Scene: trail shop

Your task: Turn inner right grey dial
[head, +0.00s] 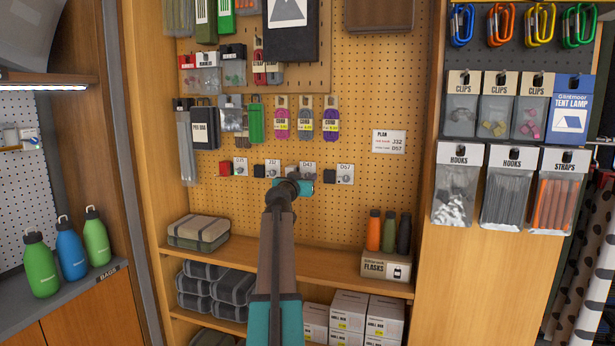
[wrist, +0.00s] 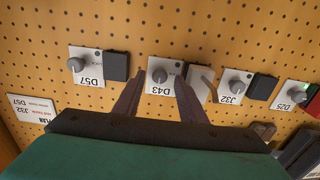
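Four white plates with grey dials sit in a row on the pegboard. The inner right grey dial (wrist: 160,75) is on the plate labelled D43 (head: 308,166); in the head view my gripper partly covers this plate. The wrist view shows the row upside down. My gripper (head: 304,187) is at the D43 plate. In the wrist view its two fingers (wrist: 155,88) are apart, with the dial showing between and just beyond their tips. I see no clear contact with the dial.
Neighbouring plates are J32 (head: 272,168), D25 (head: 241,168) and D57 (head: 346,173), with small dark or red blocks beside them. A plan card (head: 389,141) hangs to the right. Packets (head: 281,122) hang above; a shelf (head: 330,281) with flasks is below.

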